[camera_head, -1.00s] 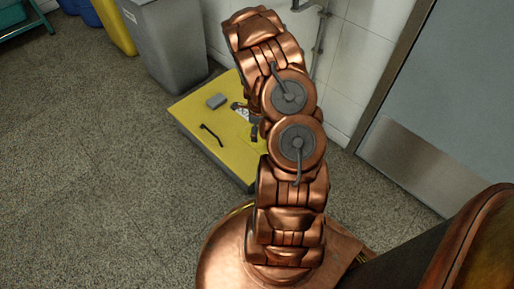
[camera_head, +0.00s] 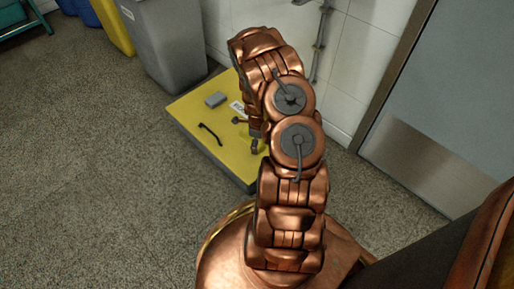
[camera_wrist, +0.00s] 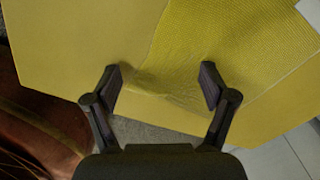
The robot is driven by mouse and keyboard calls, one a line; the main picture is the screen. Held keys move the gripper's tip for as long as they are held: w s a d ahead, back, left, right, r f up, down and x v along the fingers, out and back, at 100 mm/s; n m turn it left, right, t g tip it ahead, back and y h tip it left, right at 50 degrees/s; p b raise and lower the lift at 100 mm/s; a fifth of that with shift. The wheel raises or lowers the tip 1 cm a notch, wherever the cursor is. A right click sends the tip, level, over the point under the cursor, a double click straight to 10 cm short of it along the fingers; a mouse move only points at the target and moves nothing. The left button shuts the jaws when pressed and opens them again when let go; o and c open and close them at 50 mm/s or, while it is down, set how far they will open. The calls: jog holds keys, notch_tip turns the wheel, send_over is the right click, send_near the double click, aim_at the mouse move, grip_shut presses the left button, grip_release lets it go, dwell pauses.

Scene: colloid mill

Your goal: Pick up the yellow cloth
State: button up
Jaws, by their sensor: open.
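The yellow cloth (camera_wrist: 225,45) shows in the wrist view as a finely textured sheet lying flat on the smoother yellow platform top (camera_wrist: 75,40). One end reaches the platform edge. My gripper (camera_wrist: 161,82) is open and empty, its fingers spread over the near end of the cloth; the exact height above it cannot be told. In the head view my gripper (camera_head: 254,146) is low over the right part of the yellow platform (camera_head: 190,112), partly hidden behind my arm. The cloth cannot be made out there against the same-coloured top.
On the platform lie a grey block (camera_head: 215,99), a black handle-like piece (camera_head: 210,134) and a white sheet (camera_head: 238,107). A grey bin (camera_head: 170,45) stands behind, with a tiled wall and a door (camera_head: 445,110) to the right. Open floor lies left.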

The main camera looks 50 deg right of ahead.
jog(key=shift+f, duration=0.1)
dwell(0.3)
jog(key=shift+f, duration=0.3)
jog(key=shift+c, duration=0.5)
jog(key=shift+s+a, duration=0.1)
jog(key=c, duration=0.6)
jog(key=shift+o, duration=0.4)
jog(key=shift+r, duration=0.2)
jog(key=shift+c, duration=0.4)
notch_tip(320, 180, up, 2)
jog(key=shift+r, duration=0.2)
grip_shut()
notch_tip(320, 180, up, 9)
jog(key=p, duration=0.4)
jog(key=shift+r, duration=0.15)
